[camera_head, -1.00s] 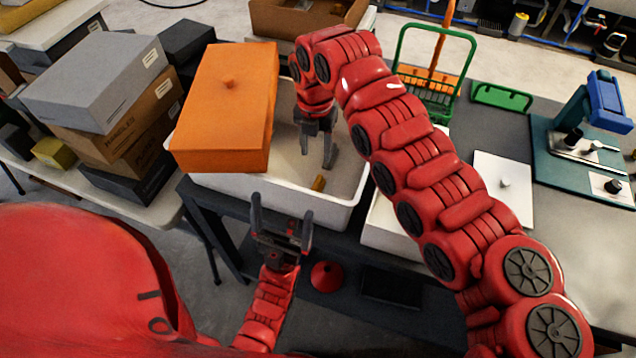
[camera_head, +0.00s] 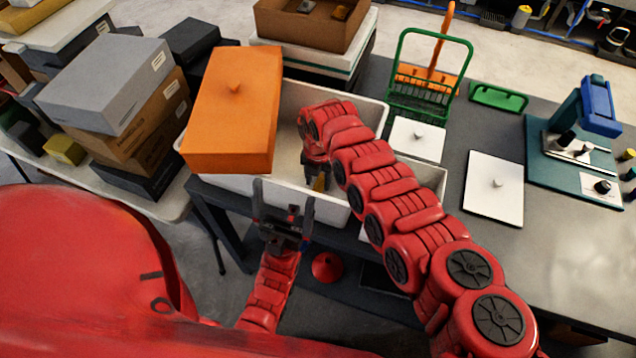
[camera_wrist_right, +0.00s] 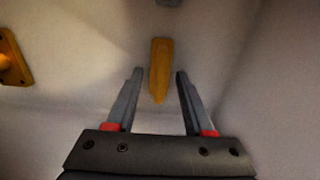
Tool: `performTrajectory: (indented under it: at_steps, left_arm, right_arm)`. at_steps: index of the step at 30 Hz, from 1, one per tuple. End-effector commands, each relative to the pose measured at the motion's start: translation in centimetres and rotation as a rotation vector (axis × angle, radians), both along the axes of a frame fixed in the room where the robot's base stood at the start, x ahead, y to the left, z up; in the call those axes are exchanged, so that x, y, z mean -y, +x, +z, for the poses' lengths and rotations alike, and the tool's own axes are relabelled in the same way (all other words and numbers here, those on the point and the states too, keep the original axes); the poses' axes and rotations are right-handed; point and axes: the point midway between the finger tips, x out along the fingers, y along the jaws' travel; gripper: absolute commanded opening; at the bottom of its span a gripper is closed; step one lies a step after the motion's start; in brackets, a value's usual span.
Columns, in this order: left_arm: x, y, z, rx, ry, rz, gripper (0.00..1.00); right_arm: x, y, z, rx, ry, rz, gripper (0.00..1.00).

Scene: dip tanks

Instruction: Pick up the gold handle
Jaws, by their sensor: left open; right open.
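The gold handle (camera_wrist_right: 160,70) stands out between and just beyond the open fingers of my right gripper (camera_wrist_right: 157,88) in the right wrist view. The fingers look apart from it on both sides. In the head view the right gripper (camera_head: 317,180) reaches down inside the white tank (camera_head: 290,97), and the gold handle (camera_head: 321,181) shows only as a small patch at the fingers. My left gripper (camera_head: 283,200) is open and empty in front of the tank.
An orange lid (camera_head: 232,110) covers the tank's left part. Another gold piece (camera_wrist_right: 12,58) shows at the left of the wrist view. A green rack (camera_head: 428,85) and a white lid (camera_head: 494,188) are on the table to the right. Stacked boxes (camera_head: 110,90) stand at left.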

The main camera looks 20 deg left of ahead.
Motion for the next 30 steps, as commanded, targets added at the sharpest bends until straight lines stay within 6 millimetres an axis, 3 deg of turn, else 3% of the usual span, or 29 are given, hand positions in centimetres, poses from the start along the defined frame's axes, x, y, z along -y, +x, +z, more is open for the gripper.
performTrajectory:
  at_steps: [10,19,30]
  left_arm:
    - [0.0,0.0,0.03,0.0,0.0,0.0,1.0]
    - [0.0,0.0,0.03,0.0,0.0,0.0,1.0]
    - [0.0,0.0,0.03,0.0,0.0,0.0,1.0]
  right_arm:
    - [0.02,-0.02,-0.57,0.0,0.0,0.001,0.52]
    - [0.02,-0.02,-0.55,0.0,0.0,0.0,0.0]
    - [0.02,-0.03,-0.56,-0.001,0.0,0.0,0.0]
